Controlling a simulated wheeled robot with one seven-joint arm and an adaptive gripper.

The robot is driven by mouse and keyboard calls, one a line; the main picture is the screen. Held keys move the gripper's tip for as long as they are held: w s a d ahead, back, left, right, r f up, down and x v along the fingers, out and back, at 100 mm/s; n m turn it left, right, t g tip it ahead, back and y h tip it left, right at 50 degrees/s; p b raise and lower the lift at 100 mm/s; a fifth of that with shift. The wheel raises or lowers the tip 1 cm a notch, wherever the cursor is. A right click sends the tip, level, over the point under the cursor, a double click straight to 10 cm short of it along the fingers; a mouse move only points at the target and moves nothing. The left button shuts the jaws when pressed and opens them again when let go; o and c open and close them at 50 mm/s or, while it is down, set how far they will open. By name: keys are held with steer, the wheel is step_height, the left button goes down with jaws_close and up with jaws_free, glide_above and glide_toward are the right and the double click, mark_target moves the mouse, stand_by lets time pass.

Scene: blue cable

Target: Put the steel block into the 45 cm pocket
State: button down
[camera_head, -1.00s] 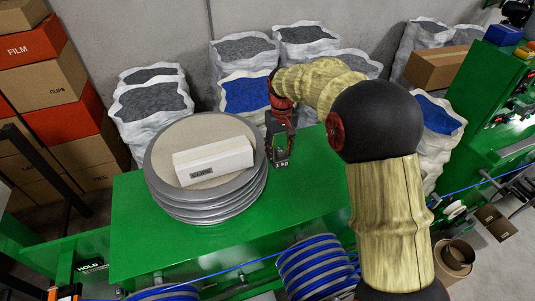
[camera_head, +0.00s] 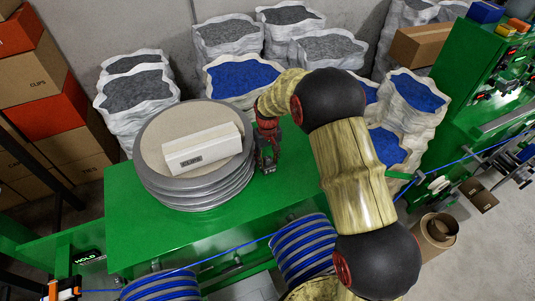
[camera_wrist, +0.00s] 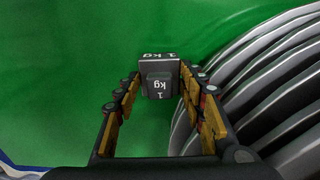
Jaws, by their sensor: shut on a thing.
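The steel block (camera_wrist: 160,78) is a small grey block marked "1 kg". In the wrist view it sits between the fingertips of my gripper, over the green table top (camera_wrist: 70,60). My gripper (camera_head: 267,160) is shut on it, just right of the stack of grey discs (camera_head: 205,200). In the head view the block is too small and dark to make out clearly. The wrist view shows the disc edges (camera_wrist: 270,75) close on the right of the fingers. I cannot make out a pocket marked 45 cm in either view.
A white box (camera_head: 202,148) with a label lies on the disc stack. Blue-and-grey reels (camera_head: 308,250) stand at the table's front, with a blue cable (camera_head: 232,259) running past. Sacks of grey and blue granules (camera_head: 243,78) stand behind. The green top left of my gripper's front is clear.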

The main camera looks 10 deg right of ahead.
steer(key=shift+w+f, duration=0.1)
steer(key=shift+f, duration=0.45)
steer(key=shift+f, duration=0.2)
steer(key=c, duration=1.1)
jaws_free()
steer(key=shift+r, duration=0.1)
